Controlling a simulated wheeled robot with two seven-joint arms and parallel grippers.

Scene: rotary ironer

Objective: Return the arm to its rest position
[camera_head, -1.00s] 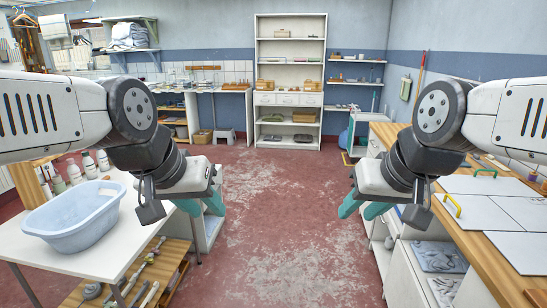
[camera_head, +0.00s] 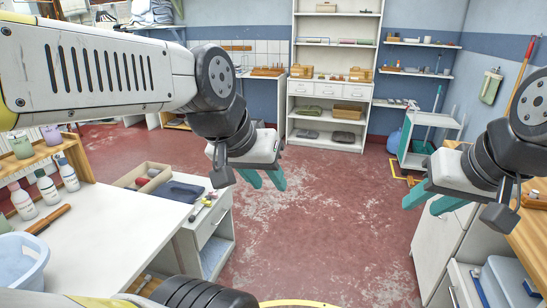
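My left gripper (camera_head: 266,181) is in the middle of the head view, with its arm stretched in from the left. Its two teal fingers point down and stand apart, with nothing between them. It hangs over the red floor. My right gripper (camera_head: 431,202) is at the right of the view, with its teal fingers pointing down and left. They are apart and hold nothing. Both grippers look clear of the furniture.
A white table (camera_head: 110,235) with a blue tub (camera_head: 20,268) and bottles is at the left. A drawer cabinet (camera_head: 208,238) stands beside it. A wooden-topped counter (camera_head: 527,232) is at the right. Open red floor (camera_head: 320,235) leads to a white shelf unit (camera_head: 335,60).

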